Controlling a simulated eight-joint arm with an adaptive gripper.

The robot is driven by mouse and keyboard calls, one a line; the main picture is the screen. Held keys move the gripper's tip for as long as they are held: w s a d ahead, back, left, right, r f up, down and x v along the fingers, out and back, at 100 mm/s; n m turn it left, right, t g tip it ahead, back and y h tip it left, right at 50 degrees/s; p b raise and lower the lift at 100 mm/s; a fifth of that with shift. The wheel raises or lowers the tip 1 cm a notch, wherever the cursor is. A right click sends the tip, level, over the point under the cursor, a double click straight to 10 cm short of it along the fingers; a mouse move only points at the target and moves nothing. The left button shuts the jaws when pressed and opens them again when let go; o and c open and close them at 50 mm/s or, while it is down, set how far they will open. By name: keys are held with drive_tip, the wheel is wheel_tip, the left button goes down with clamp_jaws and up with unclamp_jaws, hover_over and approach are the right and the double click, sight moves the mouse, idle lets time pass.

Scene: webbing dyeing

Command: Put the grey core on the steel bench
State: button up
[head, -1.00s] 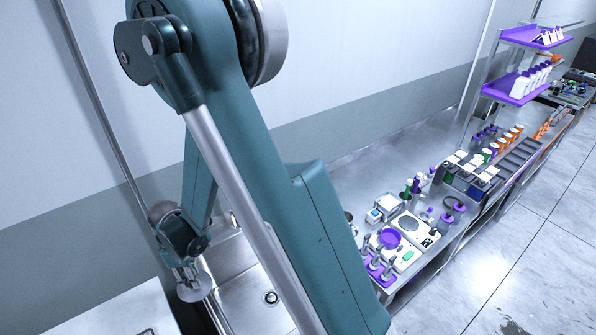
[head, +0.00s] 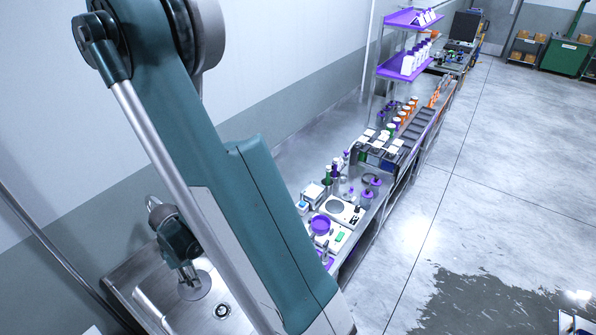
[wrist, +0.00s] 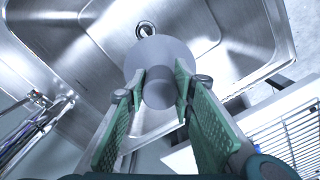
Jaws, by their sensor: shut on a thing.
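The grey core (wrist: 160,52) is a flat, round grey flange with a short hub. In the wrist view it sits between the two green-padded fingers of my gripper (wrist: 160,84), which are shut on its hub. In the head view my gripper (head: 187,279) holds the core (head: 198,289) above the sink. The steel bench (head: 312,152) runs along the wall to the right of my arm, with many items on it. My arm hides part of its near end.
A steel sink (head: 150,300) with a drain (head: 222,311) lies below my gripper. The bench holds a purple dish (head: 320,225), scales, bottles and racks, with bare steel towards the wall. A shelf with purple trays (head: 404,66) stands farther along. A dark wet patch (head: 480,300) marks the floor.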

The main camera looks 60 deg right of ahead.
sight(210, 278)
drive_tip(key=shift+m, duration=0.3)
drive_tip(key=d, duration=0.1)
drive_tip(key=s+d, duration=0.1)
drive_tip(key=d, duration=0.1)
drive_tip(key=s+d, duration=0.1)
drive_tip(key=shift+s+d+r+p, duration=0.1)
drive_tip(key=shift+s+d+p, duration=0.05)
drive_tip(key=shift+d+p, duration=0.25)
drive_tip(key=w+d+r+m+b, duration=0.1)
drive_tip(key=w+d+r+m, duration=0.3)
drive_tip(key=d, duration=0.7)
drive_tip(key=w+d+f+m+b, duration=0.1)
drive_tip(key=w+d+m+b, duration=0.2)
drive_tip(key=d, duration=0.8)
drive_tip(key=w+d+m+b, duration=0.3)
drive_tip(key=w+d+b, duration=0.1)
drive_tip(key=d, duration=0.7)
drive_tip(key=w+d+f+m+b, duration=0.1)
drive_tip(key=w+d+m+b, duration=0.1)
drive_tip(key=d, duration=0.9)
drive_tip(key=shift+w+d+f+m+b, duration=0.35)
drive_tip(key=shift+w+b, duration=0.5)
drive_tip(key=shift+b, duration=0.45)
wheel_tip(210, 278, down, 6)
drive_tip(key=shift+f, duration=0.15)
drive_tip(key=shift+f, duration=1.85)
